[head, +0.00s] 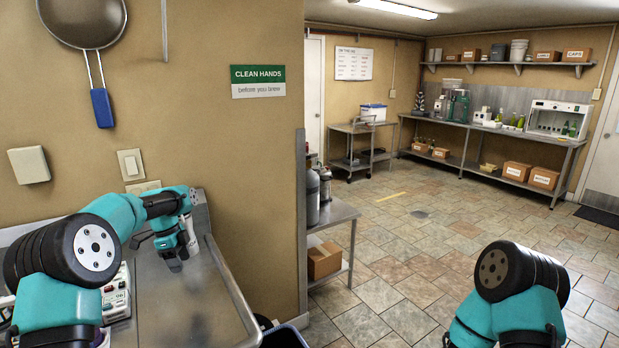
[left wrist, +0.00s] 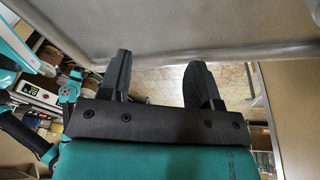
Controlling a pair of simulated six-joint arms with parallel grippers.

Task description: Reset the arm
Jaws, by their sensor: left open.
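My left arm, teal and black, comes in from the lower left of the head view and bends over the steel table (head: 215,315). Its left gripper (head: 173,264) points down over the table near the wall. In the left wrist view the two black fingers of the left gripper (left wrist: 160,70) stand apart with nothing between them, so it is open and empty. I cannot tell how far the fingertips are from the tabletop. Only a teal and black link of my right arm shows at the lower right of the head view; its gripper is out of view.
A white device with buttons (head: 116,295) sits on the table, partly behind my left arm. A strainer (head: 100,105) hangs on the wall above. A wall corner (head: 301,230) stands right of the table. The tiled floor (head: 400,270) beyond is mostly open.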

